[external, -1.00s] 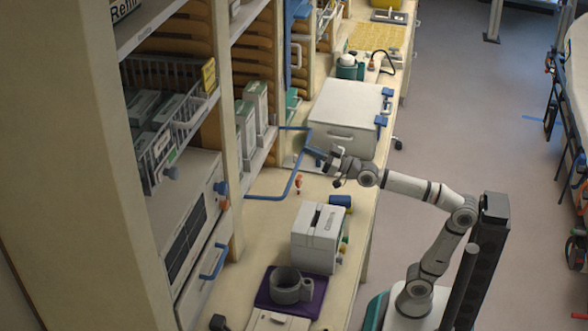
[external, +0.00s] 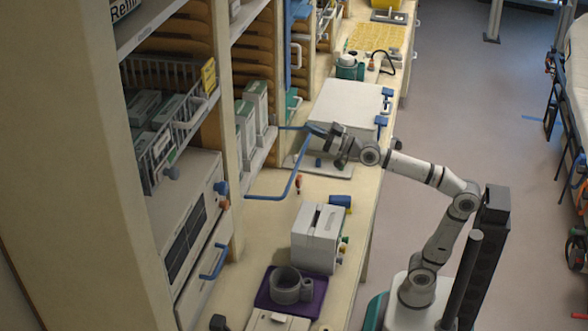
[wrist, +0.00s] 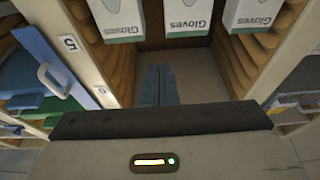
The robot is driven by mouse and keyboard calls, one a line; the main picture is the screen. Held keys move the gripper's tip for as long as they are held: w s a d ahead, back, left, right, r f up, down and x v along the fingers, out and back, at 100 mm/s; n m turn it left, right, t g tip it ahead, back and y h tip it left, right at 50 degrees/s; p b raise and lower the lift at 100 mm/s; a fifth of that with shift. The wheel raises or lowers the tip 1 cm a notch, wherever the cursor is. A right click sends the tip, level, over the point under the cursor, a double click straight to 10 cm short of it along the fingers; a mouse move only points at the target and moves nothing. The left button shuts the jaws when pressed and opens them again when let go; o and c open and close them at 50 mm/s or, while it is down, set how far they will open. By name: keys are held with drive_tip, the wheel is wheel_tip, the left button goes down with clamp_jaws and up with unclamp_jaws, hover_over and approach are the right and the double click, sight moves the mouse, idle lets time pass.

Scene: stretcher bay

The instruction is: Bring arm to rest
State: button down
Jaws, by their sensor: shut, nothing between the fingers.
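My gripper (external: 318,130) is in front of the white box-shaped unit on the counter in the external view, close to a bent blue rail (external: 296,178). I cannot tell whether it touches the rail. In the wrist view its narrow blue-grey fingers (wrist: 158,84) lie together, shut and empty. My arm is bent at the elbow and reaches left from its base over the counter. The wrist view faces an open shelf bay with glove boxes (wrist: 187,17) upside down in the picture.
Shelves line the left. The floor (external: 455,110) behind the arm is clear; a stretcher (external: 570,120) stands at right.

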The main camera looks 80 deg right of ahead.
drive_tip(key=shift+r, duration=0.6)
drive_tip(key=shift+p, duration=0.4)
drive_tip(key=w+a+g+y+p, duration=0.1)
drive_tip(key=a+p, duration=0.1)
drive_tip(key=p, duration=0.2)
drive_tip(key=w+a+f+g+p, duration=0.1)
drive_tip(key=a+g+p, duration=0.1)
drive_tip(key=p, duration=0.3)
drive_tip(key=w+a+g+y+p, duration=0.1)
drive_tip(key=a+p, duration=0.1)
drive_tip(key=p, duration=0.3)
drive_tip(key=shift+w+f+n+g+y, duration=0.1)
drive_tip(key=shift+f+n+g+y, duration=0.2)
drive_tip(key=shift+n+g, duration=0.1)
drive_tip(key=s+a+f+g+y+p, duration=0.2)
drive_tip(key=s+a+f+g+p, duration=0.3)
drive_tip(key=p, duration=0.9)
drive_tip(key=s+d+f+g+h+p, duration=0.2)
drive_tip(key=s+d+f+g, duration=0.2)
drive_tip(key=s, duration=0.5)
drive_tip(key=s+d+f+g+h+p, duration=0.2)
drive_tip(key=s+d+f+g, duration=0.3)
drive_tip(key=s+f, duration=0.5)
drive_tip(key=d, duration=0.2)
drive_tip(key=shift+s+d+m+h, duration=0.15)
drive_tip(key=shift+d+m+h, duration=0.15)
drive_tip(key=shift+d+m, duration=0.1)
